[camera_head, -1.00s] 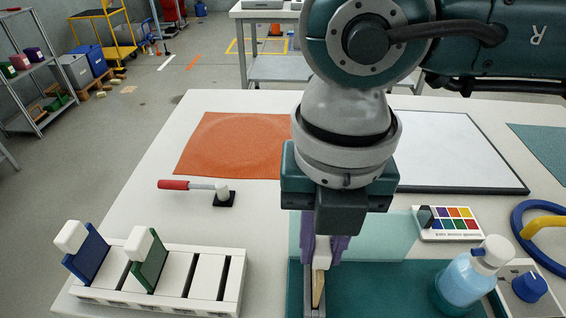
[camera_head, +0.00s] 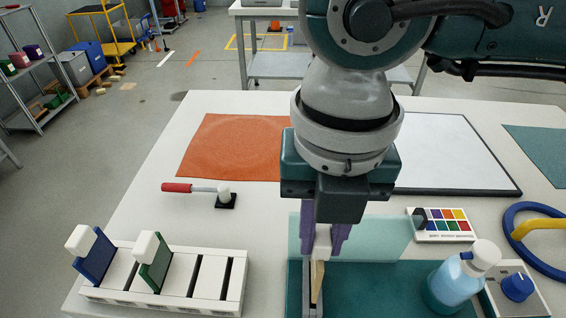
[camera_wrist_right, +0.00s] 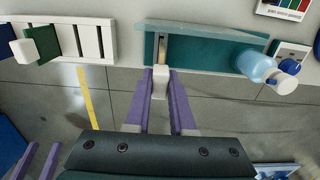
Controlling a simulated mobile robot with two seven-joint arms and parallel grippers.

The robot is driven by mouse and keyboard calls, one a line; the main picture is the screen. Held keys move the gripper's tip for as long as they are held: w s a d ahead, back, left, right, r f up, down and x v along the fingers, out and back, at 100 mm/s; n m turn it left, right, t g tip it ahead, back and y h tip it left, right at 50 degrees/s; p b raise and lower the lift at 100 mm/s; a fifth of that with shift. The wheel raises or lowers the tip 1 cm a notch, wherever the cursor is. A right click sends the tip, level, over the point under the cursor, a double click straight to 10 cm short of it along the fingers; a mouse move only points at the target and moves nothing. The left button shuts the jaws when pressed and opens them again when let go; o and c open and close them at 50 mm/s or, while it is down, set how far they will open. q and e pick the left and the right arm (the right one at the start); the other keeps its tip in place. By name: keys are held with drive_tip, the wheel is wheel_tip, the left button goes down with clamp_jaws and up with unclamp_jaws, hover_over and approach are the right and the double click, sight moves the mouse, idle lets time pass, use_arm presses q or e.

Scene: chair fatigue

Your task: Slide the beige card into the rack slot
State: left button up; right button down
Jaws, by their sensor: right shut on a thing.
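The beige card (camera_head: 317,281) stands on edge, in or over a narrow grey channel at the left side of the teal tray (camera_head: 385,280). My right gripper (camera_head: 324,240) is shut on its white handle, which also shows between the purple fingers in the wrist view (camera_wrist_right: 160,80). The card's lower edge is hidden. The white rack (camera_head: 208,250) is to the left, with a blue card (camera_head: 96,258) and a green card (camera_head: 156,265) upright in it. Dark empty slots show to their right. In the wrist view my left gripper (camera_wrist_right: 40,150) shows at lower left, its fingers apart and empty.
A clear upright panel (camera_head: 380,237) is just behind my right gripper. A red-handled tool (camera_head: 190,187) lies behind the rack. Bare table separates rack and tray.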

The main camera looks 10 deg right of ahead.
use_arm(q)
drive_tip(key=shift+r, duration=0.1)
use_arm(e)
drive_tip(key=shift+r, duration=0.1)
drive_tip(key=shift+r+p, duration=1.7)
drive_tip(key=shift+r, duration=0.3)
use_arm(q)
wheel_tip(320, 180, up, 3)
drive_tip(key=shift+a+r, duration=0.1)
use_arm(e)
drive_tip(key=shift+f, duration=0.1)
